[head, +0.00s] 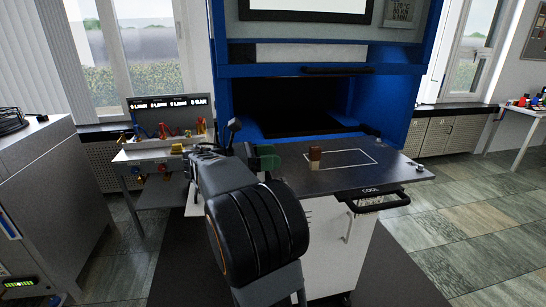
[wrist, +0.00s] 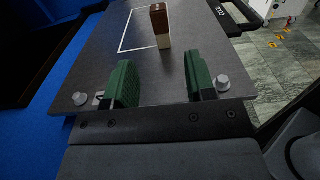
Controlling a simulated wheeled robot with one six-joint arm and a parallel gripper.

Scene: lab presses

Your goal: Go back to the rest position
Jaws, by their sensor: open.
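My gripper (wrist: 157,84) shows in the wrist view with its two green padded fingers wide apart and nothing between them. In the head view only part of its green padding (head: 266,158) shows beyond my dark arm. A small block, brown on top and pale below (wrist: 160,25), stands upright on the dark table top beyond the fingertips, apart from them. It also shows in the head view (head: 314,158), at the left edge of a white outlined rectangle (head: 345,163).
The dark table top (head: 390,178) fronts a blue press (head: 222,100) with a dark opening. A black handle (head: 385,202) marked COOL sticks out at the front. A bench with tools (head: 150,152) stands left, a grey cabinet (head: 45,190) further left. Tiled floor (head: 480,215) is free at right.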

